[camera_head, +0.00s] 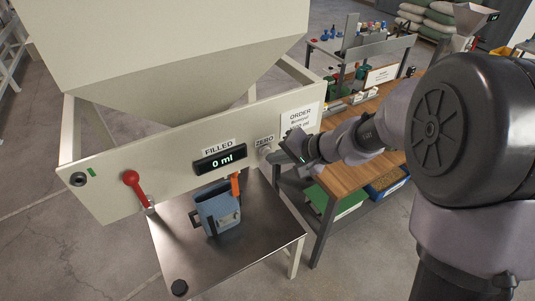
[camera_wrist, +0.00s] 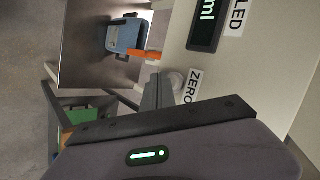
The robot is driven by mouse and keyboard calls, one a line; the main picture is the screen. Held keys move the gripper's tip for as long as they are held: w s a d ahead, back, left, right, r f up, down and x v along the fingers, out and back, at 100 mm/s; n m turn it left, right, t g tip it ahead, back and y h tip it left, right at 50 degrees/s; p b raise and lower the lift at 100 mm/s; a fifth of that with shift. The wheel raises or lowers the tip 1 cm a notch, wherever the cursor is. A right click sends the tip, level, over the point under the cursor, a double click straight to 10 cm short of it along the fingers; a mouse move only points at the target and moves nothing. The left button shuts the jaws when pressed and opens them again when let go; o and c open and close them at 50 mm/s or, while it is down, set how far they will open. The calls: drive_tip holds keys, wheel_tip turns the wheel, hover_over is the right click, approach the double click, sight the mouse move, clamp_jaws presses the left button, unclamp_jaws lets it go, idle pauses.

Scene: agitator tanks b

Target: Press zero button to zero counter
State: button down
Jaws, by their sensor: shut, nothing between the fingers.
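The counter display (camera_head: 221,161) on the cream panel is labelled FILLED and reads 0 ml. It also shows in the wrist view (camera_wrist: 204,24), turned sideways. The round grey zero button (camera_head: 265,150) is on the panel under the ZERO label (camera_head: 265,139). In the wrist view the button (camera_wrist: 177,80) is beside its label, partly behind my fingers. My gripper (camera_wrist: 160,88) is shut and empty, with its fingertips close to the button. Whether they touch it I cannot tell. In the head view my wrist is just right of the button, and the fingertips are hard to make out.
A red lever (camera_head: 133,180) is on the panel's left. A blue container (camera_head: 217,208) with an orange part (camera_head: 235,186) stands on the metal table (camera_head: 180,240) below. An ORDER sign (camera_head: 300,117) is beside the button. A wooden bench (camera_head: 345,178) stands at right.

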drive_tip(key=shift+s+d, duration=0.25)
drive_tip(key=shift+s, duration=0.1)
drive_tip(key=shift+s+d+b, duration=0.7)
drive_tip(key=shift+s, duration=0.35)
drive_tip(key=shift+s+d+b, duration=0.65)
drive_tip(key=shift+s+d, duration=0.05)
drive_tip(key=shift+s, duration=0.35)
